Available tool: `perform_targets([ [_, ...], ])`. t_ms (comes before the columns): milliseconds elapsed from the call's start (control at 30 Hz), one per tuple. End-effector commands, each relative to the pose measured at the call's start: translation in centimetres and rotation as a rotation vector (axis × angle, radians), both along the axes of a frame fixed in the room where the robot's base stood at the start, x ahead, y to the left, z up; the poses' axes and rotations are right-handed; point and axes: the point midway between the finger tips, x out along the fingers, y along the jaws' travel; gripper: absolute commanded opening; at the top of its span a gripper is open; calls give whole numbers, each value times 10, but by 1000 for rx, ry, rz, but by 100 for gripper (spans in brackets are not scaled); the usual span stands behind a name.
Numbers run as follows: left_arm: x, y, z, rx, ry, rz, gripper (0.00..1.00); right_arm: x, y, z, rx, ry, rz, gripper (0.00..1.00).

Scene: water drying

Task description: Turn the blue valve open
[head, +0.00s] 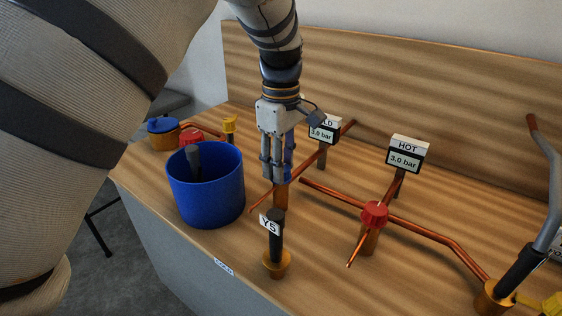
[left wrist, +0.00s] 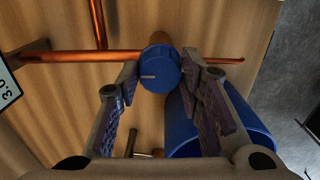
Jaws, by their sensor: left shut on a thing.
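The blue valve (left wrist: 160,70) is a round knob with a pale mark on its face, on a copper pipe (left wrist: 75,57) in the left wrist view. My left gripper (left wrist: 160,78) has one finger on each side of the knob and is shut on it. In the head view, my left gripper (head: 277,178) points down over a copper valve post (head: 281,197) near the middle of the bench. Its fingers hide most of the blue knob there. My right gripper is not in view.
A blue bucket (head: 206,200) stands close left of the gripper, and a black-handled post labelled YS (head: 276,240) stands in front. A red valve (head: 374,214) and HOT gauge (head: 407,154) are to the right. A cold gauge (head: 323,133) is just behind. A wooden backboard (head: 440,85) closes the rear.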

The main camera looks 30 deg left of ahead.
Motion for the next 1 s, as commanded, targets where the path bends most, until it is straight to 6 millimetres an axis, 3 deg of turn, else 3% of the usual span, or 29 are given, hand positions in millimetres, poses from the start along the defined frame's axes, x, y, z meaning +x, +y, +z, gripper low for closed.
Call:
perform_targets([
  [67,-1,0,-2,-1,4,2,6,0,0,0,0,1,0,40],
  [100,-1,0,-2,-1,4,1,41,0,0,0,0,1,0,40],
  [167,-1,0,-2,-1,4,1,54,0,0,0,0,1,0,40],
  [533,1,0,8,0,-2,-1,54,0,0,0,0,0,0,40],
  [800,1,0,78,1,-4,-1,54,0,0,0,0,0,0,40],
  [1000,0,0,113,0,1,1,54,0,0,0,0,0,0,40],
])
